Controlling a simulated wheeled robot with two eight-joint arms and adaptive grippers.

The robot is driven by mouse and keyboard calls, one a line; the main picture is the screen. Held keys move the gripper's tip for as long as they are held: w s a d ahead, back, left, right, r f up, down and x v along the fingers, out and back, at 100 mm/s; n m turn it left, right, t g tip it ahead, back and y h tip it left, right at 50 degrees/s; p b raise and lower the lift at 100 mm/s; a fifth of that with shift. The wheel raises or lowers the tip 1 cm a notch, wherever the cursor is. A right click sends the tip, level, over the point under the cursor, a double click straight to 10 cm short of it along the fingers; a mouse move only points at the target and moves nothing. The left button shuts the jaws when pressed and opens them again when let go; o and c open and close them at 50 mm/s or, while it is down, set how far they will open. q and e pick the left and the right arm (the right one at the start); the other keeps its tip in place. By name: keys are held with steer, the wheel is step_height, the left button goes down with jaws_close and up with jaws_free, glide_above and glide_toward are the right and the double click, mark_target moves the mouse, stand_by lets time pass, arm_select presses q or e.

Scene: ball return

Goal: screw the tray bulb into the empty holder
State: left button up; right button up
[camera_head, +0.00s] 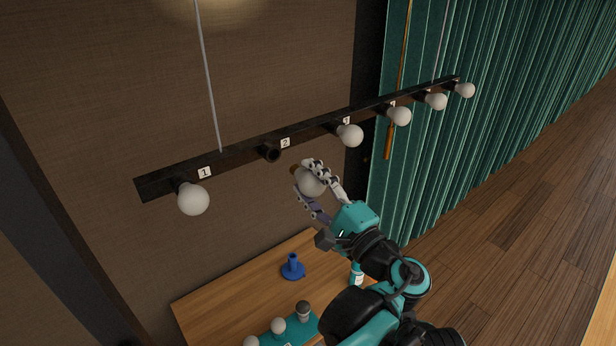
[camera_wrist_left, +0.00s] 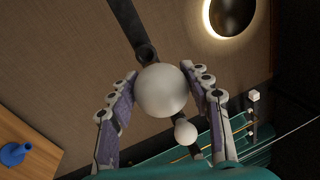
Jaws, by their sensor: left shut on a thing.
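The white round bulb (camera_head: 313,183) with a brownish base is held between the fingers of my left gripper (camera_head: 303,177), raised above the table. The base points up and left toward the bar. In the left wrist view the bulb (camera_wrist_left: 162,92) sits between both fingers of the gripper (camera_wrist_left: 159,73). The empty holder (camera_head: 271,153), a dark socket by label 2, is on the black bar, a little left of and above the bulb, with a gap between them. It also shows in the left wrist view (camera_wrist_left: 147,53), just beyond the bulb. My right gripper is not in view.
The black bar (camera_head: 240,155) carries lit-looking white bulbs in its other holders, the nearest (camera_head: 193,199) at label 1 and another (camera_head: 350,135) at label 3. Below, a wooden table (camera_head: 225,290) holds a blue stand (camera_head: 293,268), a bottle (camera_head: 357,277) and a teal tray (camera_head: 314,327) with bulbs.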

mark_target(291, 171)
arm_select(q)
steer(key=shift+f, duration=0.1)
steer(key=f+x, duration=0.1)
steer(key=x, duration=0.5)
steer(key=shift+a, duration=0.2)
steer(key=shift+w+a, duration=0.1)
steer(key=shift+w, duration=0.1)
stand_by(0.9)
steer(key=shift+w+a, duration=0.25)
steer(key=shift+w, duration=0.1)
steer(key=shift+w+a, duration=0.1)
steer(key=shift+w, duration=0.05)
stand_by(0.4)
